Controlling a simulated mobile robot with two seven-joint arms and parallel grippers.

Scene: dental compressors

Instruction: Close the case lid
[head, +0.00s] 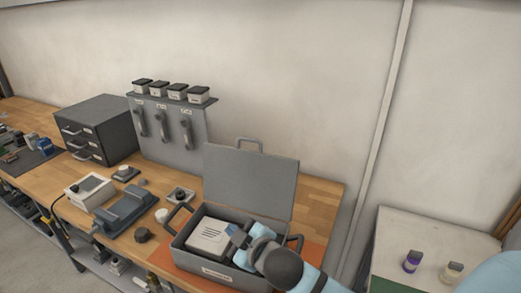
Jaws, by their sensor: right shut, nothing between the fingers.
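The grey case (215,271) stands on an orange mat (162,262) at the front right of the wooden workbench. Its lid (250,178) is open and stands nearly upright at the back, with a handle (249,141) on its top edge. A white boxy device (209,234) with slots lies inside the case. My right gripper (235,236) is shut and empty, over the right part of the case opening beside the white device. My right arm hides the front right corner of the case. My left gripper does not show.
A grey clamp-like tool (125,211) and small parts lie left of the case. Two small bottles (412,261) stand on a separate table at right.

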